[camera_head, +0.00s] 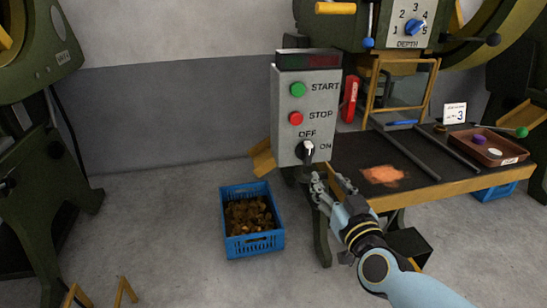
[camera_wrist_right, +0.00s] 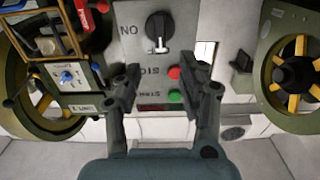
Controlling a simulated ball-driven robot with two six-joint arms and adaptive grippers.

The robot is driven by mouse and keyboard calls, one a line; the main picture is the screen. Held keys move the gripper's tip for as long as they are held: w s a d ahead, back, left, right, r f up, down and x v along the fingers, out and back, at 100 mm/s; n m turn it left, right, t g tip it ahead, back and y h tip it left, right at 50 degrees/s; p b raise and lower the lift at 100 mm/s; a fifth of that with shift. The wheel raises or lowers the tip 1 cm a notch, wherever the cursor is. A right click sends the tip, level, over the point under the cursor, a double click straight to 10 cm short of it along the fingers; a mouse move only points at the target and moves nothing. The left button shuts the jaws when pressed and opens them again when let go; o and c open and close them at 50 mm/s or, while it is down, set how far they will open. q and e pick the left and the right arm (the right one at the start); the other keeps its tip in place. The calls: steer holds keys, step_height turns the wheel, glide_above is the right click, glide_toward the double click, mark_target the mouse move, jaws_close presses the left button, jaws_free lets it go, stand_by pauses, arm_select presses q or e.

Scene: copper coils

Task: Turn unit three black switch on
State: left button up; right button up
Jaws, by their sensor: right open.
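The black rotary switch (camera_head: 307,151) is on the lower part of a grey control box (camera_head: 285,100), below a green START button (camera_head: 297,90) and a red STOP button (camera_head: 296,118). OFF is printed above the switch and ON to its right. Its white mark points up toward OFF. In the right wrist view the box appears upside down, with the switch (camera_wrist_right: 159,27) beyond the fingers and its mark toward OFF. My right gripper (camera_head: 332,184) is open and empty, just below and right of the switch, apart from it. My left gripper is out of view.
A card with a 3 (camera_head: 455,113) stands on the workbench (camera_head: 345,152) at right, with a brown tray (camera_head: 487,148). A blue crate of copper-coloured pieces (camera_head: 225,228) sits on the floor. A machine with a DEPTH dial (camera_head: 415,27) stands behind.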

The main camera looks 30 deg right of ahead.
mark_target(310, 151)
steer(key=x, duration=0.3)
steer(key=b+x, duration=0.1)
steer(key=x, duration=0.3)
steer(key=r+x, duration=0.1)
steer(key=x, duration=0.2)
steer(key=shift+w, duration=0.2)
steer(key=shift+w+d+r, duration=0.1)
steer(key=shift+w, duration=0.35)
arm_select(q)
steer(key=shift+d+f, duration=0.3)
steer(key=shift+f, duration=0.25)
arm_select(e)
jaws_close()
